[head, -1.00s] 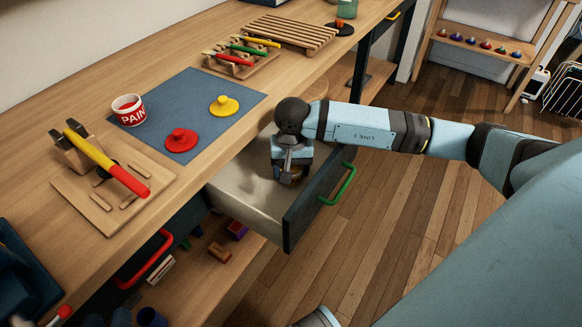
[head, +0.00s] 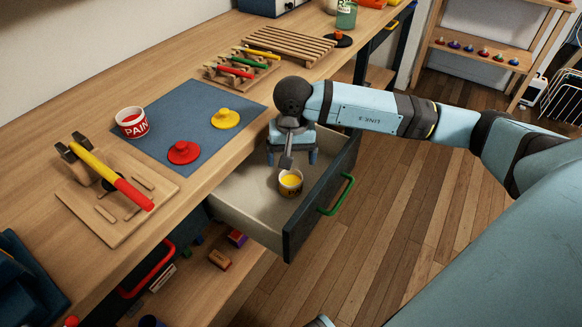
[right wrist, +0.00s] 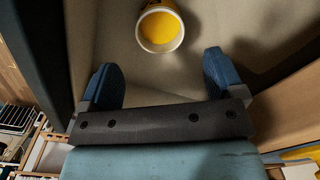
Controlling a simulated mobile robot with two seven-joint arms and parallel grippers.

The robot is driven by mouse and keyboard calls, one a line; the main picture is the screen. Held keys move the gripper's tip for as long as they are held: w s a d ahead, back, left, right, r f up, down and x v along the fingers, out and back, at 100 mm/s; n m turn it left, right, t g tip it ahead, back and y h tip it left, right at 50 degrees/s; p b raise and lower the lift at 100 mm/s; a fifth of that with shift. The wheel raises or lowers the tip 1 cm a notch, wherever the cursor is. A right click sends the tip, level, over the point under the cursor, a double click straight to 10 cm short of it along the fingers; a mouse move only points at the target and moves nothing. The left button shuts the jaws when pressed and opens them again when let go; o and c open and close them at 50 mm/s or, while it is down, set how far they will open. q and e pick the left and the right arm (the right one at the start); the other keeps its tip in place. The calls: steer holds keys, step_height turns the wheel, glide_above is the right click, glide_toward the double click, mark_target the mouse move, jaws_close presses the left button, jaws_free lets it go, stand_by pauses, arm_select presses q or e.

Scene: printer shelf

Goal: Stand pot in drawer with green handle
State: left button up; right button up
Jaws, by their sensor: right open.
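A small pot with yellow paint (head: 291,182) stands upright on the floor of the open drawer (head: 240,196), the one with the green handle (head: 337,196). In the right wrist view the pot (right wrist: 160,26) lies ahead of the fingertips, apart from them. My right gripper (head: 291,156) is open and empty above the drawer, just behind the pot; its two blue fingers (right wrist: 164,80) are spread wide in the right wrist view. My left gripper is not in view.
A pot with red paint (head: 132,122), a red lid (head: 183,152) and a yellow lid (head: 225,118) are on the blue mat (head: 185,100). A hammer (head: 112,178) lies on a wooden board. A red handle (head: 150,270) is below the bench.

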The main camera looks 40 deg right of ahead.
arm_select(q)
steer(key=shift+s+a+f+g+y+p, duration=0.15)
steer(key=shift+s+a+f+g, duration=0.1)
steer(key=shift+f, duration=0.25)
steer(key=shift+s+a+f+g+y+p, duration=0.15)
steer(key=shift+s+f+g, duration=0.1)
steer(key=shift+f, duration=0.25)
arm_select(e)
step_height(320, 180, up, 4)
steer(key=shift+r, duration=0.1)
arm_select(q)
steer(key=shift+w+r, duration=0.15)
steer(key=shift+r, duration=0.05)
